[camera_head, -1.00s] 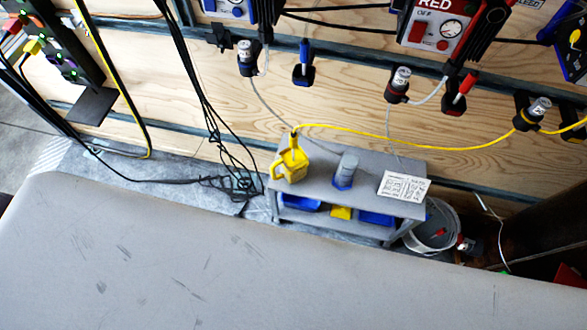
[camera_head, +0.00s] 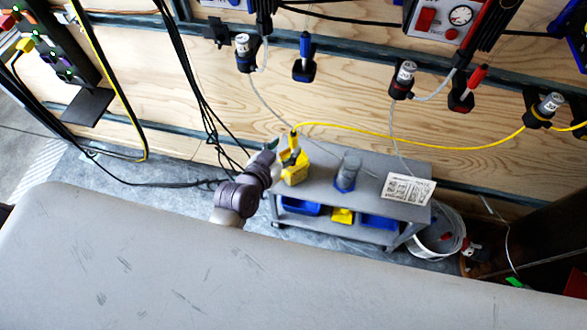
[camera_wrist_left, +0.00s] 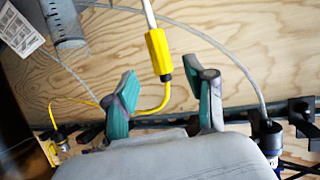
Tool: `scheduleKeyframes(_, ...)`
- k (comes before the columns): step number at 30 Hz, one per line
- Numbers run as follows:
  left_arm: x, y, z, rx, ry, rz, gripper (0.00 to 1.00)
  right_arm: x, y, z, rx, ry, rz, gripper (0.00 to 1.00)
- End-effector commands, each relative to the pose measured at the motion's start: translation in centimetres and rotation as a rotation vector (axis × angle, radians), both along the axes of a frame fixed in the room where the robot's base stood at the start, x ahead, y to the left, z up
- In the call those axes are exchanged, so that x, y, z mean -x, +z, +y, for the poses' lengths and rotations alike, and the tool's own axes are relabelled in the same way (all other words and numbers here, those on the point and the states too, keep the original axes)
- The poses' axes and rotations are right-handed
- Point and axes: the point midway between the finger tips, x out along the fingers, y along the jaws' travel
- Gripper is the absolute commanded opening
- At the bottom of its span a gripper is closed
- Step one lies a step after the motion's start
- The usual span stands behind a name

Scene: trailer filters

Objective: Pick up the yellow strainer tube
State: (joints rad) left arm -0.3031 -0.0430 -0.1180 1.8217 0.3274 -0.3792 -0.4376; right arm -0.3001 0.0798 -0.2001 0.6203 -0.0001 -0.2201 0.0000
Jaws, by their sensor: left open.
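The yellow strainer tube (camera_head: 293,142) stands up from the yellow jug-like holder (camera_head: 296,174) on the left of the grey bench. A thin yellow hose joins it. In the left wrist view the yellow strainer tube (camera_wrist_left: 157,50) has a pale tube at one end and the yellow hose at its dark end. My left gripper (camera_head: 286,152) is at the tube and partly hides it and the holder. In the left wrist view its teal-padded fingers (camera_wrist_left: 168,76) are open, one on each side of the tube's line, with visible gaps. My right gripper is not in view.
A grey cylinder in a blue base (camera_head: 347,172) and a printed sheet (camera_head: 407,189) sit on the grey bench (camera_head: 376,178). Black cables (camera_head: 205,115) hang to the left. The yellow hose (camera_head: 430,144) runs right to a wall holder. A grey surface (camera_head: 200,275) fills the foreground.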

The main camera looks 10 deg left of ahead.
Motion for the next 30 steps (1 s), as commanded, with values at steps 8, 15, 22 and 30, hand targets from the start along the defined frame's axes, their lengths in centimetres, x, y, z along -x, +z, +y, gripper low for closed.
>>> scheduleKeyframes(8, -2.0, -1.3, -0.5, 0.0, 0.0, -0.001, 0.54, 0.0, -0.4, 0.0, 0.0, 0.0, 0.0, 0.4)
scheduleKeyframes(15, -4.8, -3.0, -1.1, 0.0, 0.001, -0.001, 0.54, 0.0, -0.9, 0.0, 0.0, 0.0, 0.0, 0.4)
scheduleKeyframes(22, -5.2, -3.2, -1.2, -0.001, 0.001, 0.0, 0.54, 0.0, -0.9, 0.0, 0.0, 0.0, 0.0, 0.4)
scheduleKeyframes(30, -5.2, -3.1, -1.2, -0.002, 0.001, 0.001, 0.21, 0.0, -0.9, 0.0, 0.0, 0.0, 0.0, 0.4)
